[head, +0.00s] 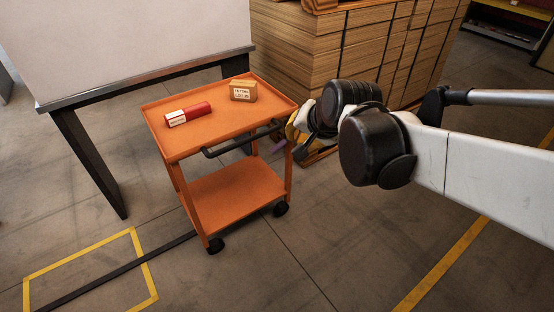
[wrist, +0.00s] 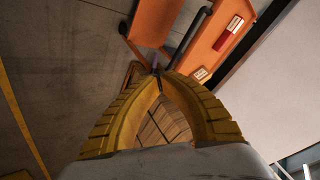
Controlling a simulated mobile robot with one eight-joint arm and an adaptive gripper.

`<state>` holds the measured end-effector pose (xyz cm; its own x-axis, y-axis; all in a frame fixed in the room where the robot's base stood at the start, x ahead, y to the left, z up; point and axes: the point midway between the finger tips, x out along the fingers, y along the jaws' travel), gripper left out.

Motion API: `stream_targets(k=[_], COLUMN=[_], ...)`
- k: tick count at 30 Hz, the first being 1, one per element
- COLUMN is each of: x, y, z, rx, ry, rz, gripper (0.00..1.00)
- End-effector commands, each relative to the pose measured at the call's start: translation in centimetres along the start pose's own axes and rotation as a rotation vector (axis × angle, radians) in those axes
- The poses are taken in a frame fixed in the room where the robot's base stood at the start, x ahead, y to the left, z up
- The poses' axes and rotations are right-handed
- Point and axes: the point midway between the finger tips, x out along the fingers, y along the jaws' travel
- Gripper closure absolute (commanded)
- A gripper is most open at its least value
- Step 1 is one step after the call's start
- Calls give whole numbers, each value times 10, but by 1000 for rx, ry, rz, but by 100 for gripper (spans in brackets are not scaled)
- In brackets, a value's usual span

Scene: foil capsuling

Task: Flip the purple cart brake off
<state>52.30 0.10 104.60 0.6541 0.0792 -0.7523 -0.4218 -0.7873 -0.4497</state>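The orange cart (head: 232,188) stands upright on the floor in the head view, with a dark push handle (head: 240,139) along its near right side. A small purple piece, apparently the brake lever (head: 280,146), shows beside the cart's right corner, below the handle's end. In the wrist view the purple lever (wrist: 155,60) lies just past my fingertips. My gripper (wrist: 158,74) has yellow fingers whose tips come together, with no clear gap. I cannot tell whether they touch the lever. In the head view my wrist partly hides the gripper (head: 290,136).
On the cart's top lie a red-and-white box (head: 188,114) and a small brown labelled block (head: 243,90). A dark-legged table (head: 90,160) stands at left. Stacked boards (head: 315,50) stand behind my arm. The floor in front is clear.

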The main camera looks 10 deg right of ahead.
Motion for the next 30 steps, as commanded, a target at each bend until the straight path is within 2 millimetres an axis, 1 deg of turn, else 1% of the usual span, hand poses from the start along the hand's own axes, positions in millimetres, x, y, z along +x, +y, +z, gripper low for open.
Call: stream_targets(k=[1, 3, 5, 7, 11, 12, 14, 15, 17, 18, 23, 24, 26, 27, 29, 30], x=[16, 39, 59, 84, 132, 148, 172, 188, 212, 229, 295, 311, 335, 351, 375, 390], y=[-4, -11, -15, -18, -20, -20, -18, -16, -11, -8, 11, 18, 28, 35, 47, 55], z=[-12, -26, -38, -51, -72, -78, -85, -89, -95, -98, -104, -104, -103, -101, -97, -94], rx=[63, 166, 255, 357, 550, 609, 698, 757, 846, 905, 1141, 1201, 1290, 1348, 1436, 1496], ry=[4, 11, 13, 17, 19, 20, 19, 17, 15, 14, 1, -4, -11, -17, -26, -34], rz=[-10, -29, -45, -65, -101, -113, -131, -142, -160, -173, -223, -236, -254, -268, -288, -301], gripper=[100, 100, 100, 100, 100, 100, 100, 100, 100, 100, 100, 100, 100, 100, 100, 100])
